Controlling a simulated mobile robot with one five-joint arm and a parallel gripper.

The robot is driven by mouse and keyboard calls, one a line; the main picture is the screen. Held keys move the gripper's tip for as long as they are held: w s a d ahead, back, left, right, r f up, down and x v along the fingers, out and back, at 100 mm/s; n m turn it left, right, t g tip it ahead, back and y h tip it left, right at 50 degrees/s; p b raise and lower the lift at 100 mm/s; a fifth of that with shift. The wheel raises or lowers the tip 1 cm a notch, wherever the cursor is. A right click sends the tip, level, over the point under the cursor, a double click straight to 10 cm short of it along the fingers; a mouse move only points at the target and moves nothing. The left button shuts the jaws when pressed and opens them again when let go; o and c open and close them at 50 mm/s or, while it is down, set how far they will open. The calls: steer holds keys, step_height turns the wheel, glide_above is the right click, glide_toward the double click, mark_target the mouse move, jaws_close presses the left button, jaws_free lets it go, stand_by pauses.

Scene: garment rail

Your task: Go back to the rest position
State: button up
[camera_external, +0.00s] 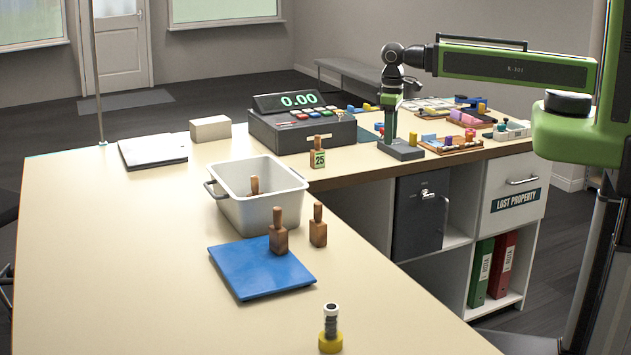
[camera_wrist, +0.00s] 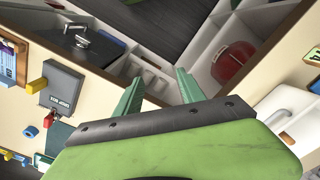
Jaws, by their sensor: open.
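My gripper (camera_external: 389,140) points straight down at the end of my raised green arm, at the far right part of the counter. In the external view its fingers overlap a dark grey block (camera_external: 405,152) on the counter top; I cannot tell the gap from this view. In the wrist view the two green fingers of my gripper (camera_wrist: 158,88) stand apart with nothing between them. Below them are the counter's edge and open shelving. The grey block (camera_wrist: 62,84) shows there to the left of the fingers, apart from them.
The counter carries a till (camera_external: 300,128), a grey bin (camera_external: 262,215) with a wooden-handled piece inside, a blue mat (camera_external: 258,272) bearing a wooden stamp (camera_external: 278,238), another stamp (camera_external: 318,230), and a yellow-based piece (camera_external: 330,335). Small coloured items crowd the far right. The left counter is largely clear.

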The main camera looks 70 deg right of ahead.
steer(key=shift+w, duration=0.15)
step_height(320, 180, down, 11)
steer(key=b, duration=1.1)
steer(key=shift+f, duration=0.1)
